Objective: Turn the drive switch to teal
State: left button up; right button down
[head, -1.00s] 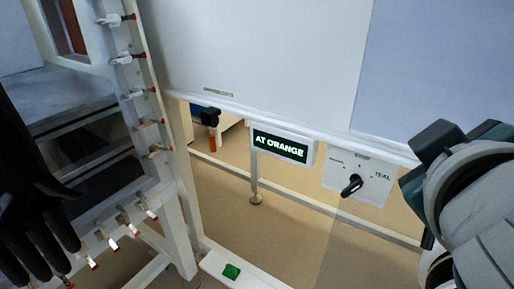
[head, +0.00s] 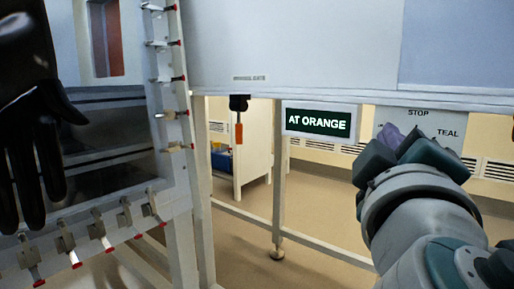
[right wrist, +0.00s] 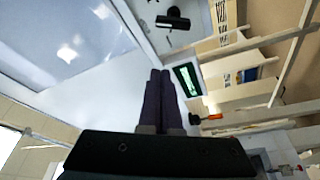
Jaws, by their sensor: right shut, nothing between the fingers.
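The drive switch plate (head: 420,122) hangs below the white cabinet panel at the right of the head view, with the words STOP and TEAL readable. Its knob is hidden there behind my right gripper (head: 394,138). In the right wrist view the black knob (right wrist: 172,22) shows near the top, beyond the fingertips and apart from them. My right gripper (right wrist: 160,72) is shut and empty, its purple fingers together. The display (head: 318,122) reads AT ORANGE; it also shows in the right wrist view (right wrist: 187,79), right of the fingers. My left gripper is not in view.
A black glove (head: 30,120) hangs at the left by a white frame with several red-tipped clamps (head: 166,113). An orange handle (head: 238,134) hangs under the panel, left of the display. White rails and posts (head: 279,180) stand below; the floor beyond is open.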

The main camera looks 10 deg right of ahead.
jog(key=x, duration=0.7)
jog(key=s+d+f, duration=0.1)
jog(key=s+d+f+b, duration=0.1)
jog(key=shift+s+d, duration=0.1)
jog(key=shift+s, duration=0.3)
jog(key=shift+f, duration=0.1)
